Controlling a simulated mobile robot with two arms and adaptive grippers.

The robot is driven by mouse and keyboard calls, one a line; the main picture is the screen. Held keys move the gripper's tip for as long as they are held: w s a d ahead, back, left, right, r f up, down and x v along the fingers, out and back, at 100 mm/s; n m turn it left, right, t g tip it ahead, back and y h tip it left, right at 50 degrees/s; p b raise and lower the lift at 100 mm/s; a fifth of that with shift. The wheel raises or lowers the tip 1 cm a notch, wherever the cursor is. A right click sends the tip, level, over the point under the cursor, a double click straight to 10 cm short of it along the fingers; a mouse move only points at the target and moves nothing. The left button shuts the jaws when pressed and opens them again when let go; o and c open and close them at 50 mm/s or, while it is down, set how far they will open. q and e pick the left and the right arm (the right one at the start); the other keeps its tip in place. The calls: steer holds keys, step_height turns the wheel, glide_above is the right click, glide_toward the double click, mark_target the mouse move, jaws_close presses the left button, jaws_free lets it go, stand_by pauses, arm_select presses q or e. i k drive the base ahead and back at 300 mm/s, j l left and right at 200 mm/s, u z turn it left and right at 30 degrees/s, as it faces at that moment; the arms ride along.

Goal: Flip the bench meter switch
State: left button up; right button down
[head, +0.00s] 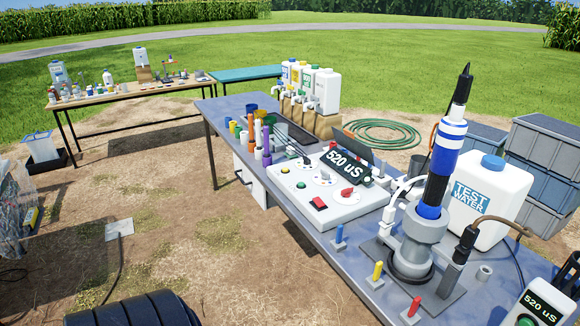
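The bench meter is a white console (342,206) on the grey metal table. Its tilted black display (347,166) reads "520 uS". A red rocker switch (318,203) in a dark frame sits at the front of its top panel; its on or off position is too small to tell. Round dials, a red knob (347,193) and small coloured buttons are also on the panel. Nothing touches the switch. Neither of my grippers is in view.
Right of the meter, a tall blue, white and black probe (444,145) stands in a grey holder (418,240). Nearby are a white "TEST WATER" jug (482,203) and a smaller "520 uS" meter (542,305). Coloured tubes (262,135) stand left of the meter.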

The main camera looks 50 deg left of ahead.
mark_target(318, 201)
steer(key=u, duration=1.45)
